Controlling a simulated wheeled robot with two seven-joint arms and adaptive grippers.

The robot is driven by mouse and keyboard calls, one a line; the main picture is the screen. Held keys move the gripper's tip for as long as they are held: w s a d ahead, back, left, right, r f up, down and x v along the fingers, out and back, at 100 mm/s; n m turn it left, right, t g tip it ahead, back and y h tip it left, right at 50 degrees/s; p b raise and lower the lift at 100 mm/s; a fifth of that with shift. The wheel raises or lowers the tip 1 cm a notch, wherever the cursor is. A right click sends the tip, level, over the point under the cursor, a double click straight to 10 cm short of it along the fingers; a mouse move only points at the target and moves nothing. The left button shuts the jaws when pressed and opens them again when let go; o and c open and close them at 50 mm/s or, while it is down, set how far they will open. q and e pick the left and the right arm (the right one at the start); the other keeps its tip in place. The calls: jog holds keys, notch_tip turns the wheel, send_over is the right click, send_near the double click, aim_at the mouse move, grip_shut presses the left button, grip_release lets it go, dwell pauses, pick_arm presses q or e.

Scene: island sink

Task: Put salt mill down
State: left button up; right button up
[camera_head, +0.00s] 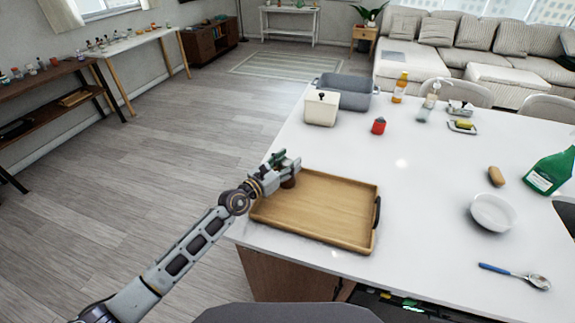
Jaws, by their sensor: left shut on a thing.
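My left gripper (286,170) reaches in from the left, over the far left corner of a wooden tray (330,241). It is shut on a small dark brown thing, which I take to be the salt mill (288,183). The mill is mostly hidden by the gripper, and it shows at or just above the tray's far left corner. I cannot tell whether it touches the tray. My right gripper is not in view.
The white island counter (430,190) is clear right of the tray. A cream canister (321,109), a grey bin (350,92) and a red jar (378,126) stand behind it.

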pick_arm(q)
jog(key=shift+f, duration=0.2)
dwell(0.3)
jog(key=o, duration=1.5)
jog(key=shift+c, duration=0.2)
jog(key=shift+s+r, duration=0.1)
jog(key=shift+r, duration=0.1)
jog(key=b+v, duration=0.1)
jog(key=v, duration=1.1)
